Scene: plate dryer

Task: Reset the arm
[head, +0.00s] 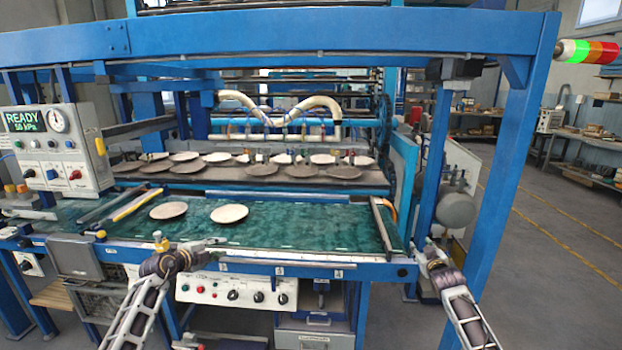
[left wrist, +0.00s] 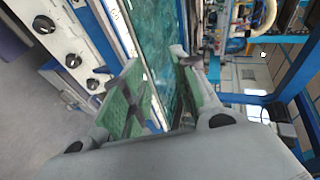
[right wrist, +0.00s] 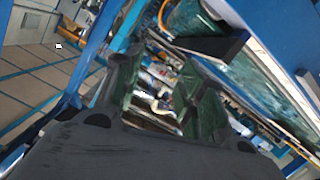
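My left gripper (head: 212,245) is over the front edge of the green belt (head: 290,232) in the head view. In the left wrist view its two green-padded fingers (left wrist: 158,62) stand apart with nothing between them. My right gripper (head: 428,254) is at the belt's front right corner, beside the blue frame. In the right wrist view its fingers (right wrist: 158,68) are also apart and empty. Two round beige plates, a left one (head: 168,210) and a right one (head: 229,213), lie flat on the belt, beyond my left gripper. Neither gripper touches a plate.
More plates (head: 262,170) lie in rows on a rack behind the belt. A control box (head: 55,150) reading READY stands at the left. A blue post (head: 503,165) rises close to my right arm. A knob panel (head: 235,292) is below the belt. Open floor lies at the right.

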